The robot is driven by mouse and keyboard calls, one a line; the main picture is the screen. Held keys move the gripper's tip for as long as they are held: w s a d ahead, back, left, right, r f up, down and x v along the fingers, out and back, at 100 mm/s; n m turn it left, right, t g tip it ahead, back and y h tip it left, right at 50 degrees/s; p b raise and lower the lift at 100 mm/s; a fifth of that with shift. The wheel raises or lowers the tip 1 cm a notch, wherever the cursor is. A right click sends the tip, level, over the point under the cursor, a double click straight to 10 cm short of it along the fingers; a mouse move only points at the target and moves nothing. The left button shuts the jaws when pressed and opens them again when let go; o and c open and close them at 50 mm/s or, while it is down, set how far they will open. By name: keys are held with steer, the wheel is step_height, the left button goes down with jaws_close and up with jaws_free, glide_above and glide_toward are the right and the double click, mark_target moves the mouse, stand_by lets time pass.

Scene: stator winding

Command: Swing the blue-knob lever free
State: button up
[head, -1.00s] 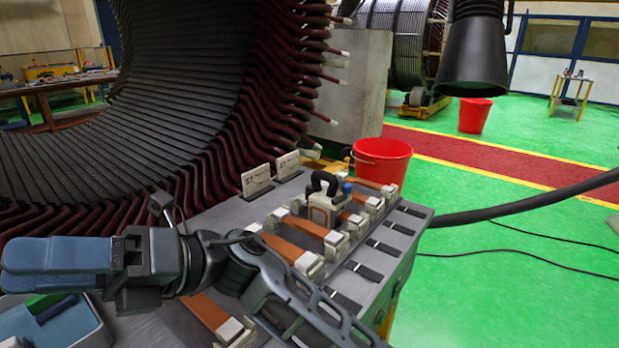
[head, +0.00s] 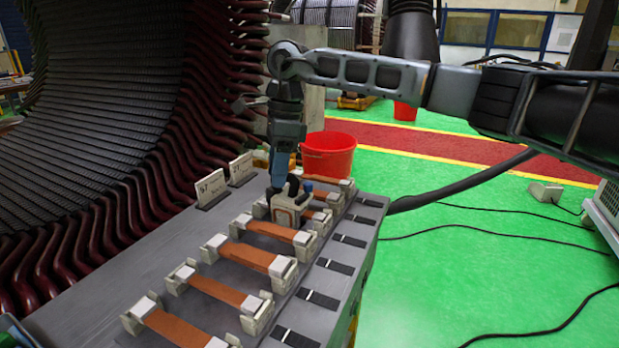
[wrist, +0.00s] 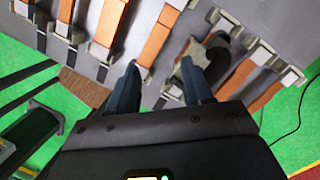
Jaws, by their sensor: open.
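A pale clamp block (head: 288,211) with a dark handle stands across one of the copper bars at the far end of the bench row. Its small blue knob (head: 307,186) shows at its upper right in the head view. My gripper (head: 279,184) points down just behind and above the clamp. In the wrist view my gripper (wrist: 159,72) has its blue fingers spread with nothing held between them. The clamp's grey body and dark handle (wrist: 226,46) lie beside the right finger there. The blue knob cannot be made out in the wrist view. Whether a finger touches the clamp is unclear.
Several copper bars (head: 246,255) in pale end blocks line the grey bench (head: 120,258). Two number cards (head: 211,187) stand behind them. The large stator (head: 110,110) rises on the left. A red bucket (head: 328,158) stands beyond the bench.

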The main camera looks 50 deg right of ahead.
step_height(320, 180, up, 3)
steer(key=h, duration=0.2)
glide_above(308, 183)
steer(key=shift+s+a+f+m, duration=0.1)
steer(key=shift+a+f+m, duration=0.05)
steer(key=shift+m, duration=0.25)
steer(key=shift+f, duration=0.25)
steer(key=shift+f+p, duration=0.65)
steer(key=shift+f, duration=2.95)
steer(key=shift+c, duration=0.5)
jaws_close()
